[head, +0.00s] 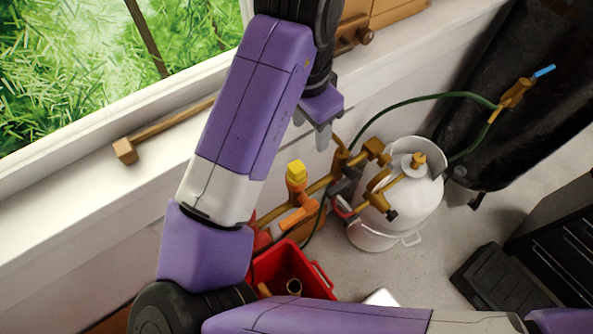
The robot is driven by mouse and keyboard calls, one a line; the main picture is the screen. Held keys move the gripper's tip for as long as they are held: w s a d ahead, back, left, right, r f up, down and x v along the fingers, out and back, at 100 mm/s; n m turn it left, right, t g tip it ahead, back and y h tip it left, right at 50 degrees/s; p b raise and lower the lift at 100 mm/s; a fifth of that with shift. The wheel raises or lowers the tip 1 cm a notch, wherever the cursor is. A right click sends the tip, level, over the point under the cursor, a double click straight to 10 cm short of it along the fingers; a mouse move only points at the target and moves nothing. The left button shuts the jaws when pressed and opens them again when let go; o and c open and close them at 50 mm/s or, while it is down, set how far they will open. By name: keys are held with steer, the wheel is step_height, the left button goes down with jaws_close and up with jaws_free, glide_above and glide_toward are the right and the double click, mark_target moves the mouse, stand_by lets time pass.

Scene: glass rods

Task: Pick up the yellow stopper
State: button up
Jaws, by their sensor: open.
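A small yellow piece (296,171), which looks like the yellow stopper, sits on top of an orange fitting among brass pipes, just right of my arm. My gripper (312,133) is above it and slightly to the right, by the wall under the window sill. Its grey fingers point down, apart and with nothing seen between them. The gripper is clear of the yellow piece in the picture; the exact distance in depth is hard to tell. My purple arm hides part of the sill and wall.
A white tank (408,190) with brass valves stands right of the yellow piece, and a green hose (425,98) runs to a dark cylinder (475,110). A red crate (318,277) is below. Black cases (490,280) stand at lower right. A wooden-handled tool (160,135) lies on the sill.

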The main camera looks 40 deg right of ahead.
mark_target(296, 165)
steer(key=shift+g+y, duration=0.4)
steer(key=shift+y, duration=0.3)
steer(key=a, duration=0.2)
steer(key=s+a, duration=0.1)
steer(key=a, duration=0.1)
steer(key=shift+r, duration=0.1)
steer(key=shift+a+f, duration=0.2)
steer(key=shift+a, duration=0.1)
steer(key=shift+s+d+f+p, duration=0.15)
steer(key=shift+f+p, duration=0.25)
steer(key=shift+f, duration=1.45)
steer(key=shift+s+d+f+p, duration=0.1)
steer(key=shift+f+p, duration=0.25)
steer(key=shift+f, duration=1.5)
jaws_close()
steer(key=shift+r, duration=0.1)
